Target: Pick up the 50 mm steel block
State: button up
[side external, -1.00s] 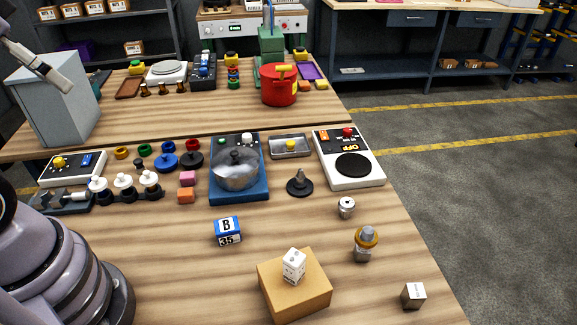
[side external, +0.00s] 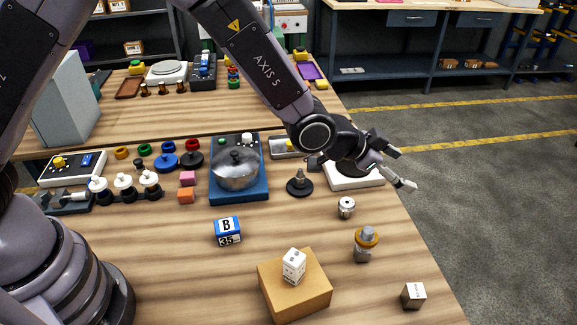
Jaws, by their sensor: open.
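A small grey steel block (side external: 413,296) sits on the wooden table near its right front edge, with dark marking on one face too small to read. My gripper (side external: 408,168) is open and empty, high in the picture over the table's right edge. It is well apart from the steel block, which lies lower in the picture. My gripper partly hides the white unit with the black round plate (side external: 350,182).
A blue-white "B 35" block (side external: 227,231) is further left. The table around the steel block is clear.

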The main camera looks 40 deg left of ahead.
aim_at(425, 295)
jog(key=s+d+f+m+h, duration=0.1)
jog(key=s+d+f, duration=0.1)
jog(key=d+f, duration=0.1)
jog(key=s+d+f+m+h, duration=0.1)
jog(key=s+d+f, duration=0.1)
jog(key=d+f, duration=0.2)
jog(key=s+d+f+m, duration=0.1)
jog(key=s+d+f, duration=0.1)
jog(key=f, duration=0.5)
jog(key=shift+s+d+f+g+h, duration=0.15)
jog(key=shift+d+g+h, duration=0.25)
jog(key=shift+d, duration=0.4)
notch_tip(425, 295, down, 7)
jog(key=shift+r, duration=0.15)
jog(key=shift+x, duration=1.05)
jog(key=shift+w+d, duration=0.25)
jog(key=shift+d, duration=0.05)
grip_shut()
